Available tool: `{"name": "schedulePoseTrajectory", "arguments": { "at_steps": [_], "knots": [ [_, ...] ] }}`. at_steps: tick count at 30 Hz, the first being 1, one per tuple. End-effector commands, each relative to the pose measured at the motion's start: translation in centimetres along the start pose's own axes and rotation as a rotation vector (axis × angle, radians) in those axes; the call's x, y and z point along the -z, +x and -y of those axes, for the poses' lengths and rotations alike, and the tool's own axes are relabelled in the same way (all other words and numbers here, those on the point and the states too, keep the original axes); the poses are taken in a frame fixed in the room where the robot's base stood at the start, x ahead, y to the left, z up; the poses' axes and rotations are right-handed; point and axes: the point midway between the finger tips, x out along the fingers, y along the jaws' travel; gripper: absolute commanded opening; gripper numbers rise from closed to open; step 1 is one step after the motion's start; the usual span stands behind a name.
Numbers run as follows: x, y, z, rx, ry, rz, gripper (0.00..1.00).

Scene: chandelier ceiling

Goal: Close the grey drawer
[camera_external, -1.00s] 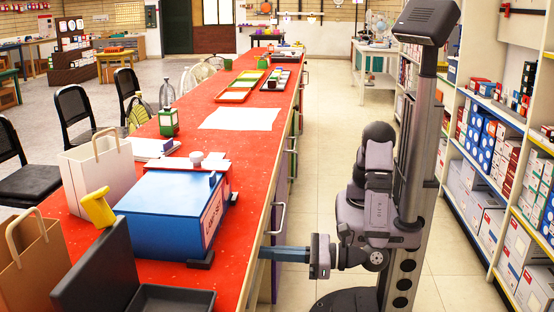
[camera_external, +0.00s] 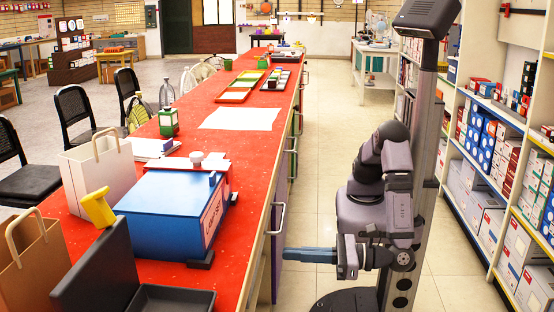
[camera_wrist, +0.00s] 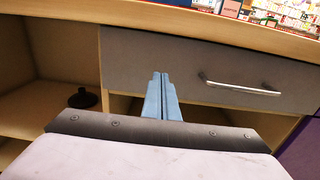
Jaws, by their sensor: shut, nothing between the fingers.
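The grey drawer (camera_wrist: 190,62) shows in the wrist view, just under the counter edge, with a silver bar handle (camera_wrist: 238,87) on the right part of its front. I cannot tell for certain whether its front sits flush with the cabinet. My gripper (camera_wrist: 161,76) has its blue fingers together and empty; in the wrist view they overlap the drawer front left of the handle. In the external view my gripper (camera_external: 286,254) points left at the counter's side, with its tips a little apart from it. The drawer front is hard to make out there.
The long red-topped counter (camera_external: 240,130) runs along my left, holding a blue box (camera_external: 170,215) and paper bags. Open shelf compartments (camera_wrist: 40,75) lie left of and below the drawer. Stocked shelves (camera_external: 500,150) stand at right; the aisle floor (camera_external: 330,130) is clear.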

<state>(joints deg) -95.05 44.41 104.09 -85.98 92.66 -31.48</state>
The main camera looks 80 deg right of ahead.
Motion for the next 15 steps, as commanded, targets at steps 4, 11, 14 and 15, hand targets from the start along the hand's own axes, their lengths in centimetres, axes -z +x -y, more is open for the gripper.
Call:
{"name": "schedulePoseTrajectory", "arguments": {
  "at_steps": [4, 11, 14, 15],
  "knots": [
    [0.0, -3.1, -0.1, -0.004, -0.001, 0.0, 0.0],
    [0.1, -6.3, -0.1, -0.003, -0.001, -0.001, 0.0],
    [0.1, -7.0, 0.0, 0.0, -0.001, -0.001, 0.0],
    [0.1, -7.3, 0.0, 0.0, -0.001, -0.001, 0.0]
  ]
}}
